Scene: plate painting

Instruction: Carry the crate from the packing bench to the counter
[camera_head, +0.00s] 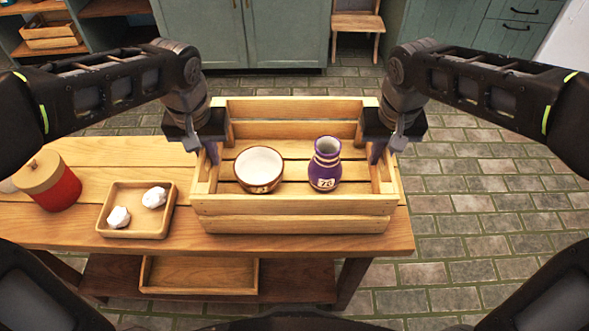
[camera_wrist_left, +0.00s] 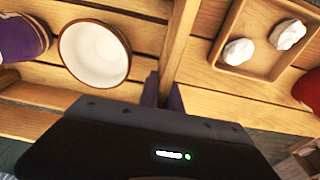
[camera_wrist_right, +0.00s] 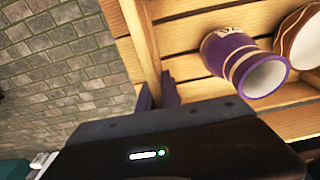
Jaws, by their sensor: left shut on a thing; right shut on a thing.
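The wooden slatted crate (camera_head: 290,215) sits on the right end of the wooden packing bench (camera_head: 95,160). Inside it stand a white bowl with a brown outside (camera_head: 259,168) and a purple vase with pale bands and a number label (camera_head: 325,165). My left gripper (camera_head: 212,150) is shut on the crate's left end wall; that wall also shows in the left wrist view (camera_wrist_left: 178,40). My right gripper (camera_head: 379,150) is shut on the crate's right end wall, seen in the right wrist view (camera_wrist_right: 140,40). I cannot tell which surface is the counter.
Left of the crate, a small wooden tray (camera_head: 110,225) holds two white crumpled lumps, beside a red jar with a tan lid (camera_head: 52,183). A lower shelf (camera_head: 110,275) holds another tray. Tiled floor (camera_head: 470,200) lies clear to the right. Green cabinets and a wooden chair (camera_head: 357,22) stand behind.

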